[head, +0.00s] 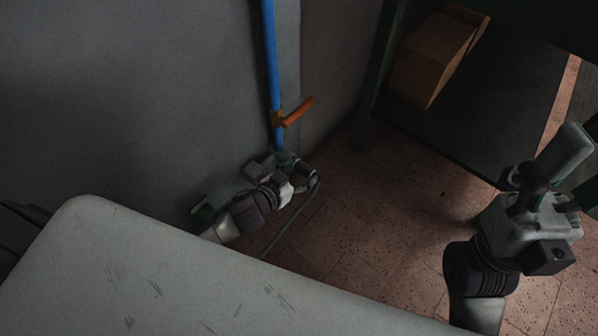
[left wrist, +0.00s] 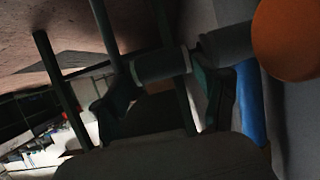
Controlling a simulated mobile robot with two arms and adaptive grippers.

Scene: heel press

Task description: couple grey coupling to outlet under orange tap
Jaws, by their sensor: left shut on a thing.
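The orange tap (head: 297,112) sits on a blue pipe (head: 271,55) against the grey wall. Its orange handle (left wrist: 288,38) is large at the right of the left wrist view. My left gripper (head: 302,172) is just below the tap, shut on the grey coupling (left wrist: 160,66), a cylinder lying across between its dark fingers. A darker grey cylinder, seemingly the outlet (left wrist: 226,43), lies right of the coupling, close to its end and roughly in line. I cannot tell whether they touch. My right gripper (head: 557,175) is at the right, away from the tap; its fingers are unclear.
A thin grey hose (head: 290,220) hangs from near my left gripper towards the tiled floor (head: 375,215). A dark green rack (head: 376,75) with a cardboard box (head: 432,58) stands at the back right. The floor between the wall and my right arm is clear.

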